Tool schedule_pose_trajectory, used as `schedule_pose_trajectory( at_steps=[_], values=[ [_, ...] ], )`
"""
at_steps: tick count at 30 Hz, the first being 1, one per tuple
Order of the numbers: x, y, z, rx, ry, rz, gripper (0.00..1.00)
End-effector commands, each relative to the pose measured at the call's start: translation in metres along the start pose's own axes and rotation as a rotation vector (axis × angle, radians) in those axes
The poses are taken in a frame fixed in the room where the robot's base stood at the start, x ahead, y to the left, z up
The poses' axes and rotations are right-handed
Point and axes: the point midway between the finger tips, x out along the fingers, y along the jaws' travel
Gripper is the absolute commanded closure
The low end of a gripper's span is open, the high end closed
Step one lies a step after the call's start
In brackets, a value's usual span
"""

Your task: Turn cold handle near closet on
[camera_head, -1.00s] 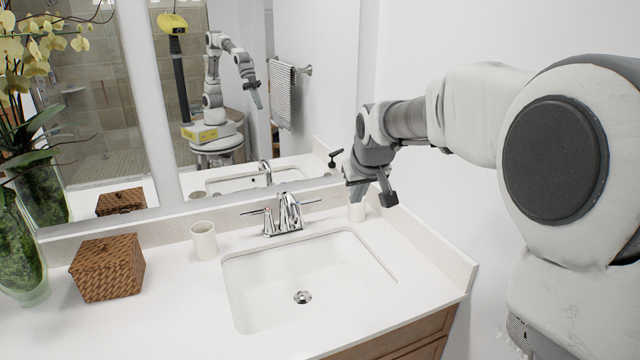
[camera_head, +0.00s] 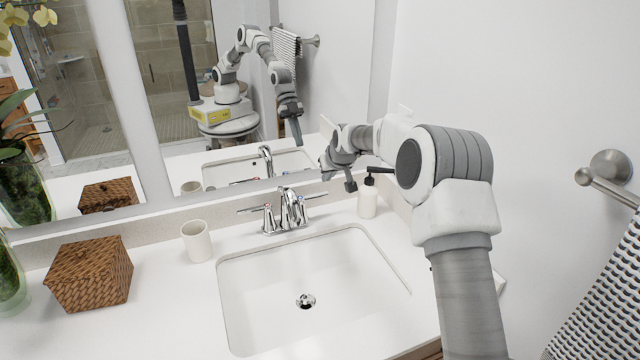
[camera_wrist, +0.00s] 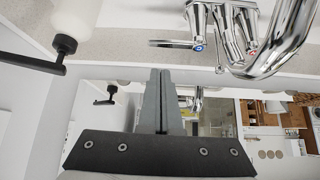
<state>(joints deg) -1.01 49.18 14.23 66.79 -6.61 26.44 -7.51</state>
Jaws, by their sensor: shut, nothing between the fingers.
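The chrome faucet (camera_head: 287,210) stands behind the sink, with a lever on each side. Its right lever (camera_head: 310,194) reaches toward the right. In the wrist view the faucet hangs from the top; the handle with the blue mark (camera_wrist: 198,42) has a lever reaching left, and a red mark sits by the curved spout (camera_wrist: 272,48). My gripper (camera_head: 324,168) is near the mirror, above and to the right of the faucet, apart from the lever. In the wrist view its fingers (camera_wrist: 160,75) are shut together and empty, pointing just left of the blue-marked handle.
A white soap dispenser (camera_head: 368,198) with a black pump stands close to my gripper and also shows in the wrist view (camera_wrist: 72,22). A white cup (camera_head: 197,241) and woven box (camera_head: 90,270) are on the left. The mirror (camera_head: 185,140) is close behind. The sink (camera_head: 285,285) is empty.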

Motion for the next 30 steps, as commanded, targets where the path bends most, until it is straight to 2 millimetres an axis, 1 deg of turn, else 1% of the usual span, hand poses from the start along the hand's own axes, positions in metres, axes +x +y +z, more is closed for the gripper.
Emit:
schedule_pose_trajectory(
  at_steps=[5,12,19,24,30],
  values=[
    [0.015,0.0,0.0,0.0,-0.001,-0.001,1.0],
    [0.049,-0.001,0.001,0.0,-0.002,-0.001,1.0],
    [0.078,0.0,0.001,0.001,-0.002,0.0,1.0],
    [0.091,-0.001,0.001,0.0,-0.002,-0.001,1.0],
    [0.098,0.0,0.001,0.0,-0.001,0.0,1.0]
  ],
)
